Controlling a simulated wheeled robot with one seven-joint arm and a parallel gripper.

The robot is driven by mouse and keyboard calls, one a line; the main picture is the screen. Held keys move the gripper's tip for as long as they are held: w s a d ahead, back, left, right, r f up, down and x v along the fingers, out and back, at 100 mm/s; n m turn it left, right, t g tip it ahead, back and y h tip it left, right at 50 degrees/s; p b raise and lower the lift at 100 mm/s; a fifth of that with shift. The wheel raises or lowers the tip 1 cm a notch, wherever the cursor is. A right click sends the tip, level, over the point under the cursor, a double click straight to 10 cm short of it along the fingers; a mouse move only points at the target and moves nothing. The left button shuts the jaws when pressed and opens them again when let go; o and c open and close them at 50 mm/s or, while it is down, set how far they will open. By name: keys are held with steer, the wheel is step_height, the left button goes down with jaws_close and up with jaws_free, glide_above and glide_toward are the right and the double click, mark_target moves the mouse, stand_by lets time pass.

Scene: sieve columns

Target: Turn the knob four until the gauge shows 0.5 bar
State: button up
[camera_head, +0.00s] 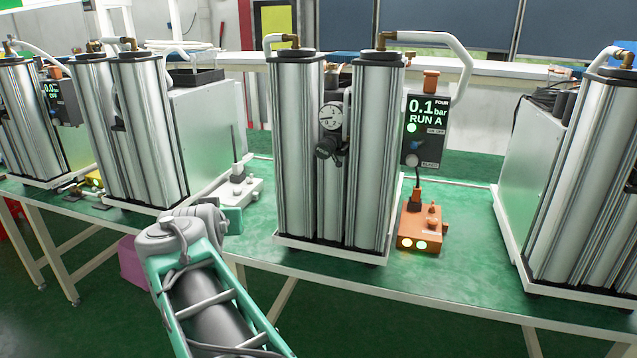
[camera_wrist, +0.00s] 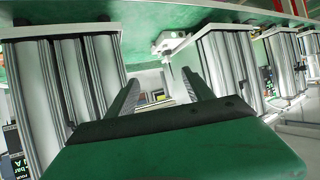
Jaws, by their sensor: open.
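The unit labelled FOUR stands in the middle of the head view, with two silver columns. A round white gauge (camera_head: 331,117) sits between the columns, its needle too small to read surely. A dark knob (camera_head: 326,148) is just below the gauge. The display (camera_head: 427,112) on the right reads 0.1 bar and RUN A. The panel under it has a small blue knob (camera_head: 417,146) and a dark knob (camera_head: 412,160) by a BLEED label. My gripper (camera_wrist: 160,77) is open and empty in the wrist view, apart from the columns. In the head view my arm is left of unit FOUR.
An orange box (camera_head: 422,228) with lit buttons sits right of the columns, cabled to the panel. A white box (camera_head: 236,190) stands to the left. Other column units flank both sides on the green bench (camera_head: 330,275). Hoses arch above the columns.

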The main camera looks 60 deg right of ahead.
steer(key=s+d+r+m+g+h+b, duration=0.2)
steer(key=s+d+r+m+h, duration=0.15)
steer(key=s+d, duration=0.4)
steer(key=m+g+h+b, duration=0.2)
steer(key=m+g+h, duration=0.1)
steer(key=h, duration=0.1)
glide_toward(323, 153)
steer(key=d, duration=0.5)
steer(key=w+d, duration=0.1)
steer(key=d, duration=0.2)
steer(key=d+p, duration=0.1)
steer(key=d, duration=0.1)
steer(key=shift+w+d, duration=0.2)
steer(key=shift+w, duration=0.15)
steer(key=shift+c, duration=0.2)
steer(key=shift+f, duration=0.1)
jaws_close()
steer(key=shift+f+m+b, duration=0.1)
steer(key=shift+m+b, duration=0.35)
steer(key=shift+b, duration=0.05)
